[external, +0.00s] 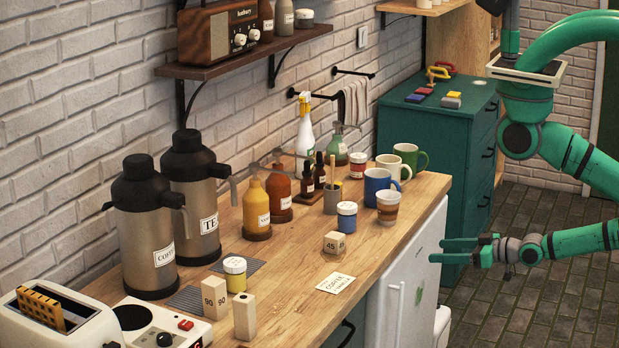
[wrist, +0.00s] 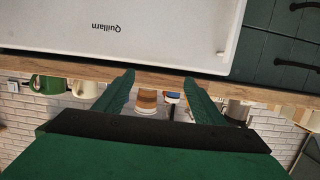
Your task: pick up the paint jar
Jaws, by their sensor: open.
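The frames do not show which one is meant. My gripper (external: 449,252) is open and empty, off the counter's right edge in front of the white fridge. In the upside-down wrist view my open fingers (wrist: 159,88) frame a brown-and-white cup (wrist: 146,99) and a partly hidden blue-and-white object (wrist: 172,98), likely the blue jar, both well beyond the fingertips.
The fridge (external: 405,290) is below the counter.

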